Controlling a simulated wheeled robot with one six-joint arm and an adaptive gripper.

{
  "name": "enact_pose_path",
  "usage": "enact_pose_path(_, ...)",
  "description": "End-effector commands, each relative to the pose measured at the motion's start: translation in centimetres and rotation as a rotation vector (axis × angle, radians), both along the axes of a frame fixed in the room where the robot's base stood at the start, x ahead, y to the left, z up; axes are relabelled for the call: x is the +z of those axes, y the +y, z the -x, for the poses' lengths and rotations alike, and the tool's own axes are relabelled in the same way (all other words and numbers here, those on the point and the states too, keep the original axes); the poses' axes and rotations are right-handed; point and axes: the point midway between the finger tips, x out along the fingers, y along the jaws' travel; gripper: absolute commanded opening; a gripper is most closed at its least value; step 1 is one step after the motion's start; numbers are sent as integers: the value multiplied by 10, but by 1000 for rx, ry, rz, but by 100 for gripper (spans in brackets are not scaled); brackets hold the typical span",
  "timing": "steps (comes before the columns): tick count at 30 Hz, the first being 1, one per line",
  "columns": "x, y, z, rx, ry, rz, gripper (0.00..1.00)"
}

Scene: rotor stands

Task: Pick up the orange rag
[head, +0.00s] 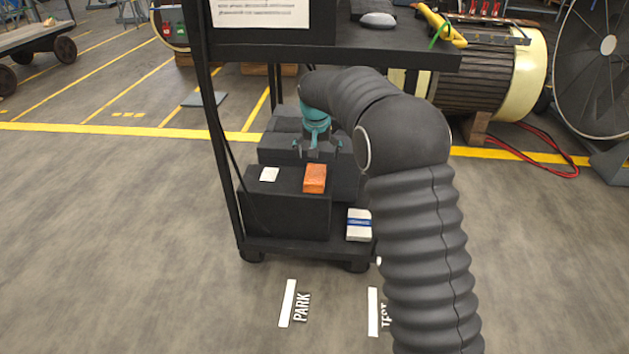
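The orange rag (315,178) is a small folded block lying on top of a black box (285,213) on the cart's lower shelf. My gripper (317,152), dark with teal parts, points down just above and behind the rag in the picture. A gap shows between it and the rag, and it does not appear to touch the rag. Its dark fingers blend into the black boxes behind, so their opening is unclear. Nothing is visibly held in it.
The cart's upper shelf (350,47) overhangs my gripper, and a cart post (217,130) stands at left. A white pad (269,174) lies left of the rag. A white block with a blue band (359,224) sits lower right. The floor in front is clear.

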Motion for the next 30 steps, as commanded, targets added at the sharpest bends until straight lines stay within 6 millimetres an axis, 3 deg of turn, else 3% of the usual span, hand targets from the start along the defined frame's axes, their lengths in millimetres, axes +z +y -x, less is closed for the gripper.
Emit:
enact_pose_path(3, -4, 10, -15, -32, -16, -9, 96)
enact_pose_path(10, -15, 14, -24, -50, -24, -14, 96)
enact_pose_path(19, -59, 13, -36, -49, -22, -14, 96)
enact_pose_path(30, -89, 12, -44, -49, -23, -14, 96)
